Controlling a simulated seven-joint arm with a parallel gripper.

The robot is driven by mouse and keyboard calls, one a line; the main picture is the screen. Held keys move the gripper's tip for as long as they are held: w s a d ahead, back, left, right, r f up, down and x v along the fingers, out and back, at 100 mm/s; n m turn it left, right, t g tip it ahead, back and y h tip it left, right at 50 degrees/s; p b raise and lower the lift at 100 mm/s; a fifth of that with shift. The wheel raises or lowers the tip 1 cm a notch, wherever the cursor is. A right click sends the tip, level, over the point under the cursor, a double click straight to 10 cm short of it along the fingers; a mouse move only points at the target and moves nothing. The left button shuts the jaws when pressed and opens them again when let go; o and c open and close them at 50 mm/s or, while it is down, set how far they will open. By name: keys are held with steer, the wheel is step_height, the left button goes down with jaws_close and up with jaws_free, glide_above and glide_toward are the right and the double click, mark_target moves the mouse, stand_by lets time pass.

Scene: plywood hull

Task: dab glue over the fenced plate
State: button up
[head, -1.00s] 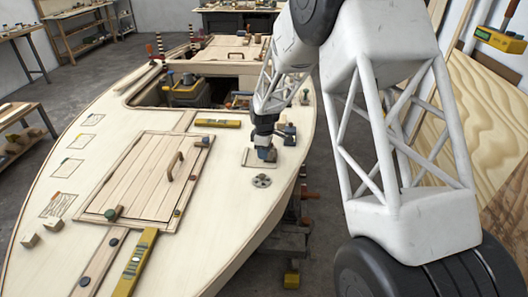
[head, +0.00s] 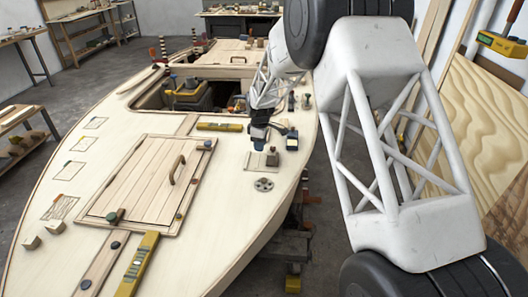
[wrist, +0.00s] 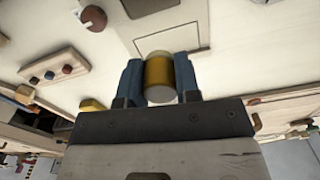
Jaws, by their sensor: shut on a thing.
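My gripper (wrist: 159,82) has blue fingers shut on a cylinder (wrist: 158,72) with a yellow band and a pale end, seen in the wrist view. Ahead of it, a square plate outlined by thin dark edges (wrist: 190,48) lies on the pale deck, partly hidden by the cylinder and fingers. In the head view my gripper (head: 259,143) is over the far side of this plate (head: 252,162), near the deck's right edge. A small brownish piece (head: 272,158) shows just below the gripper; I cannot tell whether it is the cylinder. No glue can be made out on the plate.
A slotted round disc (head: 263,184) lies in front of the plate. A hatch with a handle (head: 177,168) is to its left. A yellow level (head: 219,126) lies behind, near the open cockpit (head: 195,100). Small dark-and-yellow items (head: 292,138) stand right of the gripper.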

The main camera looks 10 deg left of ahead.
steer(key=shift+w+a+r, duration=0.25)
steer(key=shift+w+a, duration=0.2)
steer(key=shift+w, duration=0.2)
steer(key=shift+w+a+r, duration=0.3)
steer(key=shift+w+a, duration=0.15)
steer(key=shift+w, duration=0.15)
steer(key=shift+w+a+r, duration=0.25)
steer(key=shift+w+a, duration=0.2)
steer(key=shift+w, duration=0.2)
steer(key=shift+f, duration=0.1)
